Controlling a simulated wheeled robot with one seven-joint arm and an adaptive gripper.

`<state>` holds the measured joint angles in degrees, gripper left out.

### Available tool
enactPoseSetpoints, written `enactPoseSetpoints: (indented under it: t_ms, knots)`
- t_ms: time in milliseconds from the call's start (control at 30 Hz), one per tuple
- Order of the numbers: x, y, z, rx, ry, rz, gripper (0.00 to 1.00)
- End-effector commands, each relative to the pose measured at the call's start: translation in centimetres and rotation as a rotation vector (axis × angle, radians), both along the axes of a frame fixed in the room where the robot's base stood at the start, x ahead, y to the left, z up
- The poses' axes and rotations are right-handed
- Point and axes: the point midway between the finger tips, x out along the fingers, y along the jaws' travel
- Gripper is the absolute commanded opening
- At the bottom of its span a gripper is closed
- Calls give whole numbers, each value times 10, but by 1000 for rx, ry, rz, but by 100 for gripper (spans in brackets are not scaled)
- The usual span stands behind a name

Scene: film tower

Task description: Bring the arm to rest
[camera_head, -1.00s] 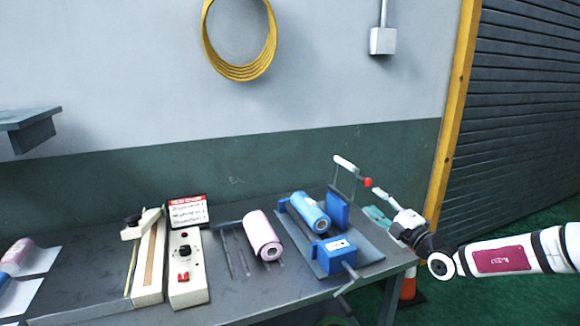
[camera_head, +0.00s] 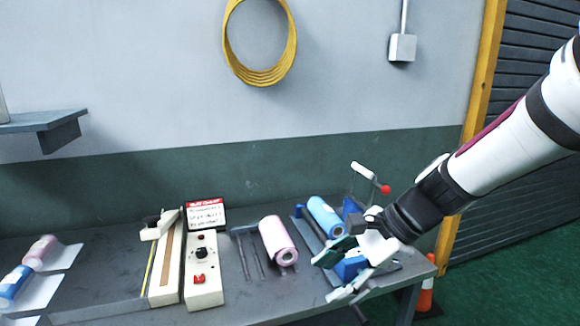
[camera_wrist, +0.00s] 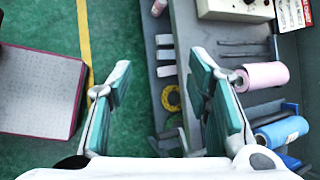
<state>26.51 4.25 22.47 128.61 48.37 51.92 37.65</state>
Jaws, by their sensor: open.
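My gripper (camera_head: 340,270) is in front of the right end of the grey table (camera_head: 110,262), partly covering the blue clamp device there. In the wrist view my gripper (camera_wrist: 160,108) has its two green-padded fingers wide apart with nothing between them. Beyond the fingers, that view shows the table's front edge and the green floor. My arm (camera_head: 510,145) comes in from the upper right and slopes down to the gripper.
A pink roll (camera_head: 278,240) and a blue roll (camera_head: 326,217) lie near the gripper. A red-knobbed lever (camera_head: 384,190) stands behind it. A switch box (camera_head: 202,270) stands left. An orange cone (camera_head: 425,295) is on the floor.

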Motion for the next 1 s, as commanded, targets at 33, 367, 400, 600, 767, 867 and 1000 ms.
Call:
enactPoseSetpoints:
  t_ms: [33, 367, 400, 600, 767, 867, 1000]
  knots:
    - [-15, -3, 6, -76, -58, 80, 46]
    - [-101, -48, 39, -515, -375, 595, 46]
    - [-110, -55, 43, -565, -407, 655, 46]
    - [-150, -89, 59, -783, -551, 919, 46]
    - [-167, -107, 66, -889, -616, 1051, 46]
    - [-172, -113, 67, -922, -632, 1090, 46]
    - [-173, -115, 67, -932, -637, 1105, 46]
